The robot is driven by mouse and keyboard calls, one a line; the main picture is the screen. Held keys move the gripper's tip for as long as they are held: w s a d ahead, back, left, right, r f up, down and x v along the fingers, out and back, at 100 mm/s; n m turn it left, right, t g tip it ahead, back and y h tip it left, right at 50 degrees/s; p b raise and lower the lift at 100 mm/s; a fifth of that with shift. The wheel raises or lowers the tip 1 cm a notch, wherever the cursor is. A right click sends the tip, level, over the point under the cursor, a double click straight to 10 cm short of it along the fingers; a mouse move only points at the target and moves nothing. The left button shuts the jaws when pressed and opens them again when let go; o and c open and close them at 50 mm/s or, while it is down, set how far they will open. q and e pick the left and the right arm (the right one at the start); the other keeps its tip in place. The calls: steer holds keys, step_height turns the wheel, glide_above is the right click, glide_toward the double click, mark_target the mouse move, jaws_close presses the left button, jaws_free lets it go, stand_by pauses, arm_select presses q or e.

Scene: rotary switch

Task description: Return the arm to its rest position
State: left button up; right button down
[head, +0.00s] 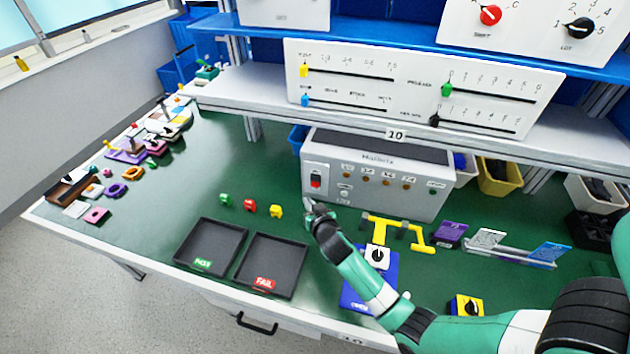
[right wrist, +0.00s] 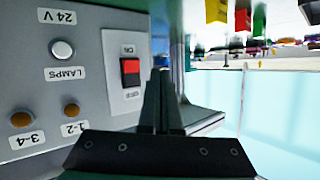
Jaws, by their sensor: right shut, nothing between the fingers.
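My right arm reaches in from the right in the head view. Its gripper (head: 312,208) is shut and empty, just in front of the lower left of a grey box unit (head: 375,182). In the right wrist view the shut fingers (right wrist: 160,95) point toward the box's front panel, close to the red rocker switch (right wrist: 130,72); whether they touch it cannot be told. The red switch also shows in the head view (head: 316,181). A rotary switch with a black knob (head: 377,255) is beside my right forearm, on a blue base (head: 356,291). My left gripper is not in view.
PASS (head: 210,247) and FAIL (head: 271,265) trays lie at the front. Green (head: 225,199), red (head: 249,206) and yellow (head: 276,211) blocks lie behind them. A yellow frame (head: 400,231) stands right of my forearm. A shelf panel with sliders (head: 420,88) is above.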

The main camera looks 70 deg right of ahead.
stand_by(0.4)
steer(key=w+a+r+n+t+y, duration=0.1)
steer(key=w+a+r+t, duration=0.3)
steer(key=r, duration=0.6)
steer(key=w+a+r+t, duration=0.2)
steer(key=w+a+r, duration=0.4)
steer(key=r, duration=0.5)
steer(key=w+a+r+n+t+y, duration=0.1)
steer(key=w+a+r+t, duration=0.2)
steer(key=a+r, duration=0.5)
steer(key=s+a+r+n+t+y, duration=0.1)
steer(key=s+a+r+t, duration=0.15)
steer(key=r, duration=0.45)
steer(key=s+a+r+t+y, duration=0.1)
steer(key=a+r, duration=0.2)
steer(key=r, duration=0.4)
steer(key=s+a+r+n+t+y, duration=0.1)
steer(key=s+a+r+t, duration=0.1)
steer(key=r, duration=0.4)
steer(key=s+a+r+n+t+y, duration=0.2)
steer(key=s+a+r+n+y, duration=0.1)
steer(key=s+r, duration=0.25)
steer(key=s+a+r+n+t+y, duration=0.2)
steer(key=s+a+r+n+y, duration=0.1)
steer(key=s+r, duration=0.3)
step_height(320, 180, up, 32)
steer(key=n+p, duration=0.1)
steer(key=p, duration=3.2)
steer(key=shift+n, duration=0.3)
